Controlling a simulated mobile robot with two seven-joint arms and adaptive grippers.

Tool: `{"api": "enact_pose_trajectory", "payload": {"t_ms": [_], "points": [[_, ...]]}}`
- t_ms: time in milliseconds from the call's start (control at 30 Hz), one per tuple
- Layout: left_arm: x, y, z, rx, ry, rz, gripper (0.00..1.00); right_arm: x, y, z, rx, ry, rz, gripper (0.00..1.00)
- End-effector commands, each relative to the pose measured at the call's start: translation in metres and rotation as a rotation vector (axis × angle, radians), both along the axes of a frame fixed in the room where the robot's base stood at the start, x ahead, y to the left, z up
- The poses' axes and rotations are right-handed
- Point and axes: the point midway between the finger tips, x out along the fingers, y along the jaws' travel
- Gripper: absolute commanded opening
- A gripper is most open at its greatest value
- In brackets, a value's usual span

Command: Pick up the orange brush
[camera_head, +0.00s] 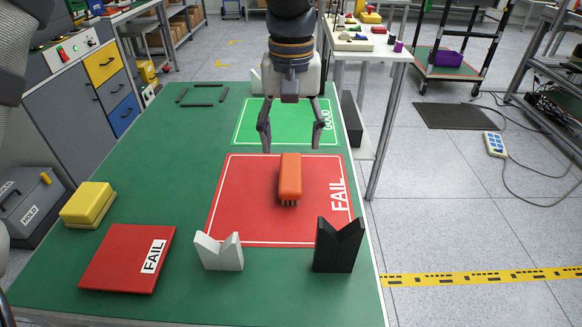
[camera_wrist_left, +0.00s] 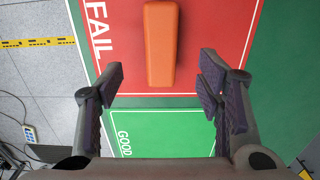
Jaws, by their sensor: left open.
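The orange brush (camera_head: 290,178) lies on the red FAIL mat (camera_head: 240,215) on the green table, its bristles just showing at its near end in the head view. It also shows at the top centre of the left wrist view (camera_wrist_left: 160,45). My left gripper (camera_head: 293,150) is open and empty, above the strip between the red mat and the green GOOD mat (camera_head: 248,122). Its fingers (camera_wrist_left: 163,85) are spread wider than the brush, and the brush lies just ahead of them, apart from both. My right gripper is not in view.
A white V-block (camera_head: 218,252) and a black V-block (camera_head: 338,246) stand at the red mat's near edge. A red FAIL plate (camera_head: 120,258) and a yellow block (camera_head: 88,205) lie at the left. Black bars (camera_head: 208,85) lie at the far left. Table is clear between.

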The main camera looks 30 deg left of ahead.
Motion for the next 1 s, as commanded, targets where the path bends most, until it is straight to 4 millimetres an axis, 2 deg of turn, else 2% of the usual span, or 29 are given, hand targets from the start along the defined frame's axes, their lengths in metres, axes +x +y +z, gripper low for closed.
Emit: {"api": "enact_pose_trajectory", "payload": {"t_ms": [33,100,267,433,533,733,767,967,1000], "points": [[-0.001,0.0,-0.014,-0.001,0.009,0.0,0.6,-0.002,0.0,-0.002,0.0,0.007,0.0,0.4],[0.0,0.0,-0.027,0.0,0.007,0.0,0.6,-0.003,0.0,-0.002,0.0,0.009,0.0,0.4],[0.0,0.001,-0.047,0.0,0.005,0.001,0.6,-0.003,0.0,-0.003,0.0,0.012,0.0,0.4],[0.002,0.003,-0.081,0.0,0.005,0.002,0.6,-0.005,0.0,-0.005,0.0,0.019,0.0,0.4],[0.002,0.003,-0.09,0.0,0.002,0.001,0.6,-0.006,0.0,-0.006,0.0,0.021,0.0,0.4],[0.002,0.003,-0.09,0.0,0.0,0.001,0.6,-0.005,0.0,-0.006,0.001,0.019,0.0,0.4],[0.002,0.003,-0.09,0.0,0.0,0.001,0.55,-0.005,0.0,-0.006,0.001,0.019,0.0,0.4],[0.002,0.003,-0.09,0.0,0.0,0.001,0.1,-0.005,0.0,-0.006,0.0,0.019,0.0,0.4],[0.002,0.003,-0.09,0.0,0.0,0.001,0.07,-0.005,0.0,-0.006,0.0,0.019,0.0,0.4]]}}
